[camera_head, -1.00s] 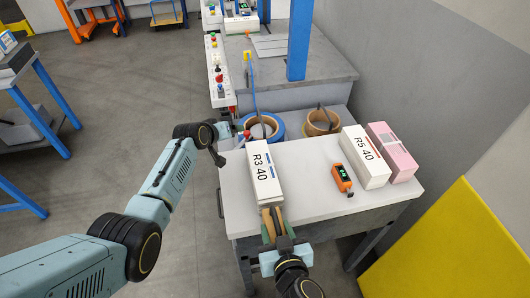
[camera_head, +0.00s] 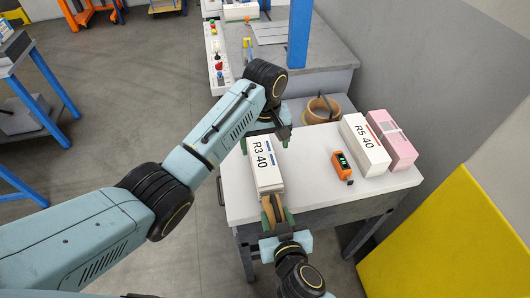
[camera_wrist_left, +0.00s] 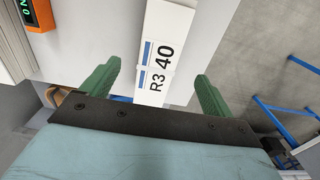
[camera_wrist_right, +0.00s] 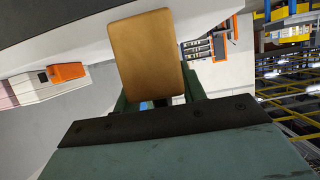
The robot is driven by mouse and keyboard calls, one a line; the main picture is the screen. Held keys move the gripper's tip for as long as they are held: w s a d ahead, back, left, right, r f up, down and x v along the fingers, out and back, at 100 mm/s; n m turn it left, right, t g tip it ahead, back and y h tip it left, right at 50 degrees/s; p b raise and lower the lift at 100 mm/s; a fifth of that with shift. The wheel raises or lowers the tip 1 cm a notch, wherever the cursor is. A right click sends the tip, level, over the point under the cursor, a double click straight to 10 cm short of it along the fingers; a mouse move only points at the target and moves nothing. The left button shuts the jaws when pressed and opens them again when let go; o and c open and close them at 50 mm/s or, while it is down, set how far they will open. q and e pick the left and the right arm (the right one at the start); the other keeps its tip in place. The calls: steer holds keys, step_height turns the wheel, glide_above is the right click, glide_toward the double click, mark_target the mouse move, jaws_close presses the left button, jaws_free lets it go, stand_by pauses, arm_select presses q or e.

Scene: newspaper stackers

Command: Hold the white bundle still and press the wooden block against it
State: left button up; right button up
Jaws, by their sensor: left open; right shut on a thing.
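The white bundle marked R3 40 (camera_head: 266,168) lies flat on the white table. It also shows in the left wrist view (camera_wrist_left: 160,45), between the two green fingers. My left gripper (camera_head: 266,132) is open at the bundle's far end; in the left wrist view its fingertips (camera_wrist_left: 157,80) stand on either side of the bundle, apart from it. My right gripper (camera_head: 275,212) is shut on the wooden block (camera_wrist_right: 152,45) at the bundle's near end. The block looks close to the bundle's near face; I cannot tell whether they touch.
The white table (camera_head: 315,190) also holds an orange device (camera_head: 342,166), a white bundle marked R5 40 (camera_head: 365,145) and a pink bundle (camera_head: 392,140) to the right. A yellow panel (camera_head: 440,245) is at the lower right.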

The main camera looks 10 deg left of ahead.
mark_target(265, 163)
arm_select(q)
step_height(265, 163, down, 11)
steer(key=shift+f, duration=0.2)
stand_by(0.4)
steer(key=c, duration=1.8)
steer(key=shift+c, duration=0.2)
arm_select(e)
steer(key=shift+w+a, duration=0.2)
steer(key=shift+w, duration=0.5)
steer(key=shift+w+a, duration=0.2)
steer(key=shift+w, duration=0.45)
steer(key=shift+s, duration=0.15)
steer(key=shift+s+d, duration=0.3)
steer(key=shift+s, duration=0.5)
steer(key=shift+s+d, duration=0.25)
steer(key=shift+s, duration=0.55)
steer(key=shift+r, duration=0.15)
